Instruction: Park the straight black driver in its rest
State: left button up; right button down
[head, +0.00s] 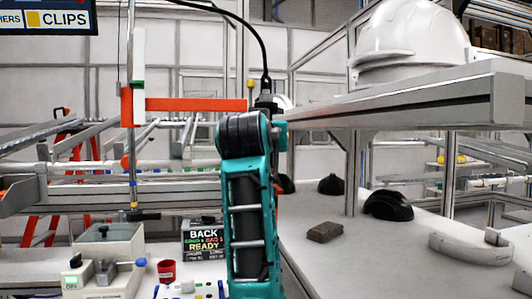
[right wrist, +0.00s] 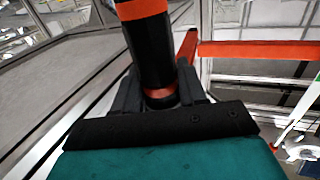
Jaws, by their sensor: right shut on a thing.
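The straight black driver (right wrist: 153,55) has orange bands and stands between the two black fingers of my right gripper (right wrist: 160,98), which is shut on it. In the head view the driver's top (head: 266,86) shows with a cable rising from it, and my teal arm hides most of the rest. An orange bar (head: 195,104), which looks like the rest, reaches right from an upright post and ends close to the driver. The bar also shows in the right wrist view (right wrist: 260,50), right of the driver. Whether they touch is unclear. My left gripper is not in view.
A metal shelf (head: 420,100) with a white helmet shell (head: 412,42) is on the right. Below are black shells (head: 388,205) and a dark block (head: 325,232) on the bench. A red cup (head: 166,271) and a beige device (head: 105,262) stand at lower left.

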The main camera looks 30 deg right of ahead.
jog(key=c, duration=0.5)
grip_release()
jog(key=shift+c, duration=0.2)
jog(key=shift+o, duration=0.4)
jog(key=shift+f, duration=0.1)
jog(key=o, duration=0.5)
jog(key=shift+c, duration=0.2)
jog(key=shift+a, duration=0.1)
jog(key=b+v, duration=0.1)
jog(key=v, duration=1)
